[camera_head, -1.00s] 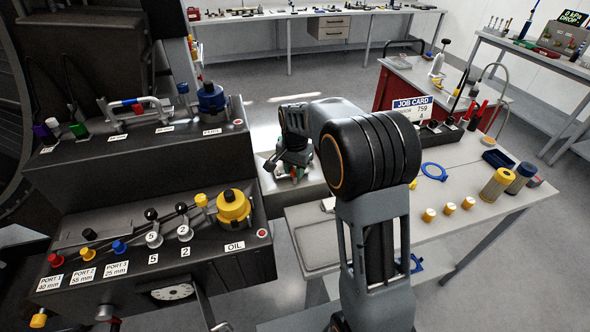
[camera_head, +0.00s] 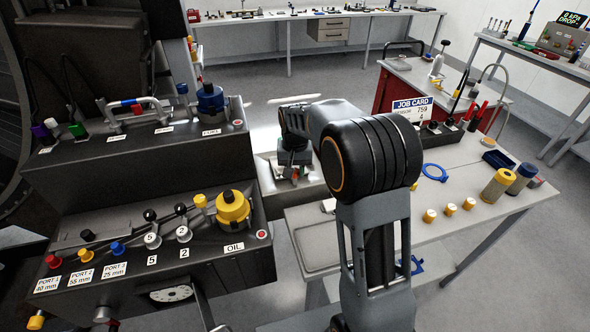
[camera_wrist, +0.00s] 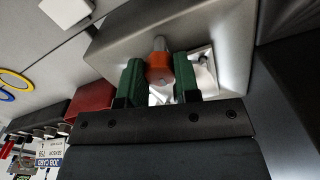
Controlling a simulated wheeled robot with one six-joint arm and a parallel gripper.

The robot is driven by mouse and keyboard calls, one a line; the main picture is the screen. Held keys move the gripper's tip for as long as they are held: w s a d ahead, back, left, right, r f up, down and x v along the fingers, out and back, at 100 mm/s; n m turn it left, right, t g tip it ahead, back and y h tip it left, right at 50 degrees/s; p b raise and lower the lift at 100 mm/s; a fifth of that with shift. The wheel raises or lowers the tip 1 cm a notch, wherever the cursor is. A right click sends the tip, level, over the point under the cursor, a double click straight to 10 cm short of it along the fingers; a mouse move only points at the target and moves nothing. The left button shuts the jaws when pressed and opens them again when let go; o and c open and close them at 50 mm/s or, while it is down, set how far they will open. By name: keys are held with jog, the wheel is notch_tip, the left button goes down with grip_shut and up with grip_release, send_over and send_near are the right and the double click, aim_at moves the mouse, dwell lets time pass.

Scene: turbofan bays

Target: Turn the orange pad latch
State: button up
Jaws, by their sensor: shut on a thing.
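The orange pad latch (camera_wrist: 158,68) is a small orange knob on a metal stem, low on a grey metal housing in the wrist view. My gripper (camera_wrist: 159,82) has its two green fingers on either side of the latch, shut on it. In the head view my gripper (camera_head: 293,172) is low beside the dark console, past my arm. There the latch is a tiny orange spot, mostly hidden by my wrist, so its turn angle cannot be told.
The dark console (camera_head: 150,160) with levers and the yellow oil cap (camera_head: 232,208) stands on the left. The grey housing (camera_wrist: 110,45) closely surrounds the latch.

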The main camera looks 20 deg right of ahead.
dwell(0.3)
jog(key=o, duration=0.9)
notch_tip(320, 180, up, 14)
jog(key=shift+f+b, duration=0.1)
jog(key=shift+b, duration=0.25)
jog(key=shift+s+d+f+n+t, duration=0.1)
jog(key=shift+s+f+n+t, duration=0.6)
jog(key=shift+s, duration=2.9)
jog(key=shift+s+f+n+t, duration=0.25)
jog(key=shift+s+f+t, duration=0.9)
jog(key=shift+s, duration=2.45)
jog(key=shift+s+d+f+n+t, duration=0.1)
jog(key=shift+s+f+n+t, duration=0.3)
jog(key=shift+s+f, duration=2.15)
